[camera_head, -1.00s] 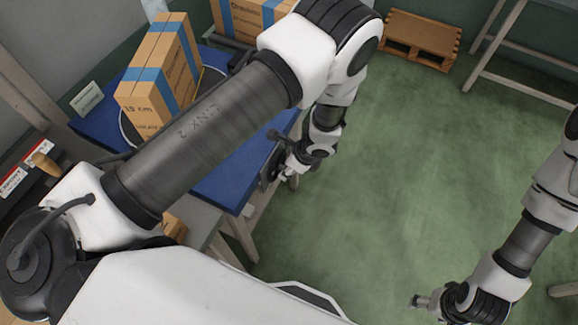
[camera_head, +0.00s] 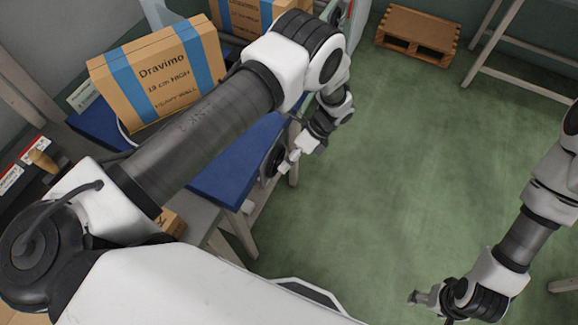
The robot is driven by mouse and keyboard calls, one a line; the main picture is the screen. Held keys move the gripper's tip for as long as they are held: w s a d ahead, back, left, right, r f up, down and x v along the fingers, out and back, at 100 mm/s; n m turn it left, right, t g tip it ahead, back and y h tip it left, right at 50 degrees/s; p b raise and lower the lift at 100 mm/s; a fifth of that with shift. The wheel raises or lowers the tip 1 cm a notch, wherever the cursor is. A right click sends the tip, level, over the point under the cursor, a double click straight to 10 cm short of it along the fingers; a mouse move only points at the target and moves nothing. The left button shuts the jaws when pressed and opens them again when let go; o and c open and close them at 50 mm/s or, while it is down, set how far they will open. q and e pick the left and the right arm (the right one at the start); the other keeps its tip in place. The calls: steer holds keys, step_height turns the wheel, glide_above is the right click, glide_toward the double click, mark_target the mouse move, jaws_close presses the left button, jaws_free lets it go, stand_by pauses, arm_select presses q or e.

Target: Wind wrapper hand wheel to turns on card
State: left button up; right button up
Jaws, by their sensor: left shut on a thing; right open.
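The dark hand wheel (camera_head: 270,162) is on the front side of the blue-topped wrapper table (camera_head: 225,172). My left gripper (camera_head: 286,166) is shut at the wheel's rim side, on what looks like its crank handle. The handle itself is mostly hidden by the fingers. A cardboard box (camera_head: 158,88) with two blue bands stands upright on a round plate on the table, its broad printed face towards me. A small card (camera_head: 84,97) stands behind the box at the left, its writing too small to read. My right gripper (camera_head: 416,298) is open and empty over the floor.
Another banded box (camera_head: 238,16) stands at the back. Black bins (camera_head: 38,160) with labels sit at the left. A wooden pallet (camera_head: 418,32) lies on the green floor (camera_head: 420,150), which is clear in the middle.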

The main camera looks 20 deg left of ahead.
arm_select(q)
steer(key=shift+f+g+b, duration=0.15)
steer(key=shift+g+b, duration=0.15)
steer(key=shift+b, duration=0.15)
stand_by(0.3)
stand_by(0.3)
steer(key=o, duration=1.1)
steer(key=v, duration=1.2)
steer(key=shift+w+d, duration=0.1)
